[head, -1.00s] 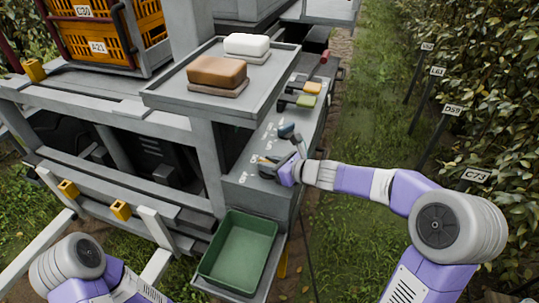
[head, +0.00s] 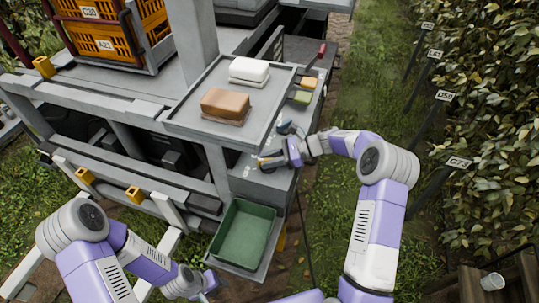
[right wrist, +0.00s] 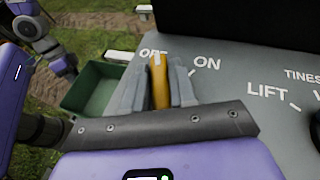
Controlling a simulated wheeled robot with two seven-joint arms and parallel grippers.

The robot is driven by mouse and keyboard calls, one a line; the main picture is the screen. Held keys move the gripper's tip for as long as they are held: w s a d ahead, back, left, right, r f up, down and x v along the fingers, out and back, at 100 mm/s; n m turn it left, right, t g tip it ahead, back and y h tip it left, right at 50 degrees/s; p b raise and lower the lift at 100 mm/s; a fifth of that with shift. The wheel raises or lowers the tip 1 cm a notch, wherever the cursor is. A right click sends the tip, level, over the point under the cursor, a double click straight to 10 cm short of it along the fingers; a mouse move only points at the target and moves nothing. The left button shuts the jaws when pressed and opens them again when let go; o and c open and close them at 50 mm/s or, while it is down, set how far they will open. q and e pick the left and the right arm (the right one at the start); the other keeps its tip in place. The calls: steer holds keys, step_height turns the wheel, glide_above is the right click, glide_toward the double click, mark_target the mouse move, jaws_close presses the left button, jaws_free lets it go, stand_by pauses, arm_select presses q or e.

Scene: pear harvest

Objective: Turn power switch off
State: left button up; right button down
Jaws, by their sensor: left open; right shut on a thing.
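The power switch is a yellow lever (right wrist: 159,85) on the grey control panel (right wrist: 235,95). In the right wrist view it stands between the two grey fingers of my right gripper (right wrist: 158,92), which is shut on it. The lever lies at the OFF label and covers part of it; the ON label is just to its right. In the head view my right gripper (head: 270,161) is at the near end of the panel and hides most of the lever. My left gripper (head: 209,282) is open and empty, low beside the green bin.
The green bin (head: 218,262) is on a shelf below the panel. A tray (head: 183,119) with a brown and a white block overhangs the panel's left side. Other levers (head: 303,97) stand further along it. The grass path on the right is clear beside the hedge.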

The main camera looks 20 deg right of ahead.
steer(key=shift+n+g, duration=0.6)
steer(key=c, duration=1)
jaws_free()
steer(key=v, duration=0.7)
steer(key=shift+w+d, duration=0.15)
steer(key=shift+d, duration=0.15)
